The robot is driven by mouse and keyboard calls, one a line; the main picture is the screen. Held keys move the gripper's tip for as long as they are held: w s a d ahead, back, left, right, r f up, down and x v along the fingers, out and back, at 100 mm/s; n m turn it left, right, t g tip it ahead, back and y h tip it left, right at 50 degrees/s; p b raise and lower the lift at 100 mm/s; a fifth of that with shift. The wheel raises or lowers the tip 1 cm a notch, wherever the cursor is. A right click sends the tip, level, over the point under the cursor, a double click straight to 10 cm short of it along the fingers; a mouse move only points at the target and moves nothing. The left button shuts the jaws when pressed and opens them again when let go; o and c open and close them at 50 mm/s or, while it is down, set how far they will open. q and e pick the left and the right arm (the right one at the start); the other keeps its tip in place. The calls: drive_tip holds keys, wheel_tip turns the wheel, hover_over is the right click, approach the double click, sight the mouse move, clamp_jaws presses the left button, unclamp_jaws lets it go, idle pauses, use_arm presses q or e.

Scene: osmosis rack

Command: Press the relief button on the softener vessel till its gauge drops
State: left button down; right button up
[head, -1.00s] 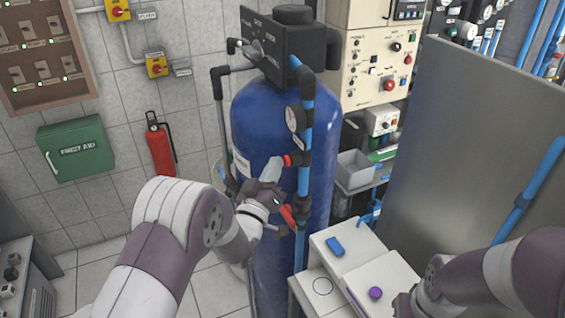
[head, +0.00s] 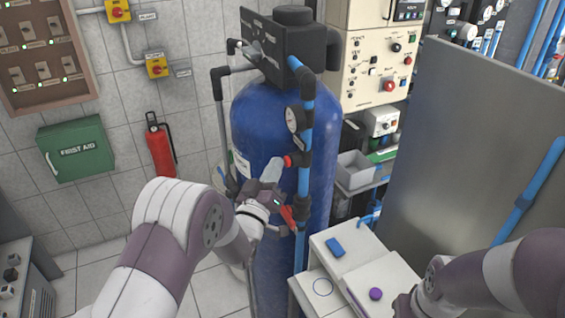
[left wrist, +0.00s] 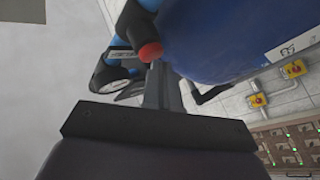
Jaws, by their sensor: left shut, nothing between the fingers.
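The softener vessel (head: 262,120) is a tall blue tank with a black valve head (head: 275,45). A blue pipe with black fittings runs down its front. The round white gauge (head: 294,120) sits on this pipe; its needle is too small to read. The red relief button (head: 288,161) sticks out to the left from a black fitting below the gauge. My left gripper (head: 275,168) is shut and empty, its tips right at the button. In the left wrist view the red button (left wrist: 150,52) is at the fingertips; I cannot tell whether it is pressed in.
A red-handled valve (head: 288,214) sits lower on the pipe, close to my left wrist. White boxes (head: 335,247) stand at the lower right, below a grey panel (head: 470,150). A fire extinguisher (head: 160,148) and a green first aid box (head: 75,150) hang on the left wall.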

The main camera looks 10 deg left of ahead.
use_arm(q)
drive_tip(key=shift+a, duration=0.15)
drive_tip(key=shift+s+a, duration=0.5)
drive_tip(key=shift+a, duration=0.1)
drive_tip(key=s+a, duration=0.1)
drive_tip(key=a, duration=0.1)
drive_tip(key=s+a, duration=0.1)
drive_tip(key=a, duration=0.1)
drive_tip(key=shift+s+b, duration=0.35)
drive_tip(key=shift+s, duration=0.05)
